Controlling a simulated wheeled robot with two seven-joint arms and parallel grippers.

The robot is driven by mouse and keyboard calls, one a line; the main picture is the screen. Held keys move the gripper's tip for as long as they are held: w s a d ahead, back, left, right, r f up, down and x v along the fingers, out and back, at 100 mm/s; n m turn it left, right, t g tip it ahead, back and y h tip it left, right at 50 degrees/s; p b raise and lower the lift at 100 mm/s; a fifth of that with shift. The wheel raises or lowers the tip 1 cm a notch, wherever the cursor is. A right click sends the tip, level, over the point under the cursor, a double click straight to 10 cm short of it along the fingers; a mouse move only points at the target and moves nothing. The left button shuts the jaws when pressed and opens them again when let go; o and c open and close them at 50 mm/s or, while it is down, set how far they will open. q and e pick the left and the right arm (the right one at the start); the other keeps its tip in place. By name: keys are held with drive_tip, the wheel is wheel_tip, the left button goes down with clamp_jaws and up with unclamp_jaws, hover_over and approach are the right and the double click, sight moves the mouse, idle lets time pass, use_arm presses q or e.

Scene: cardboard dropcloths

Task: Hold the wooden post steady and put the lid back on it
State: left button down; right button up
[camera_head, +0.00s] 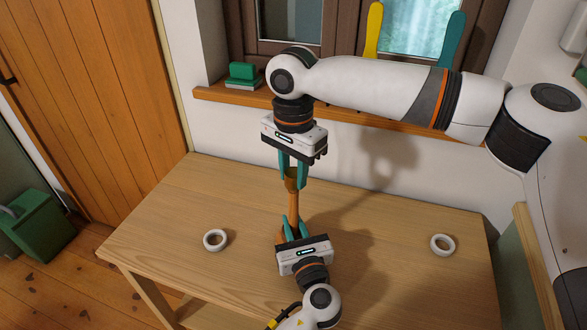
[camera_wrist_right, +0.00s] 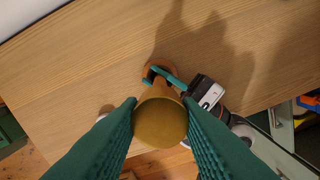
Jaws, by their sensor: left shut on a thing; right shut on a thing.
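The wooden post (camera_head: 293,207) stands upright near the middle of the table. My left gripper (camera_head: 292,230) is shut on its lower part from the front. My right gripper (camera_head: 292,186) points straight down over the post and is shut on the brown lid (camera_head: 291,181). In the right wrist view the round lid (camera_wrist_right: 160,124) sits between the teal fingers, and the post (camera_wrist_right: 162,88) shows partly behind it. The lid is at the post's top, roughly in line with it. I cannot tell whether it is seated or slightly above. The lid hides the post's top.
A windowsill (camera_head: 225,97) with a green block (camera_head: 242,73) is behind. The tabletop between is clear.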

drive_tip(key=shift+f, duration=0.55)
drive_tip(key=m, duration=1.3)
drive_tip(key=o, duration=0.9)
drive_tip(key=shift+o, duration=0.2)
drive_tip(key=shift+r, duration=2.25)
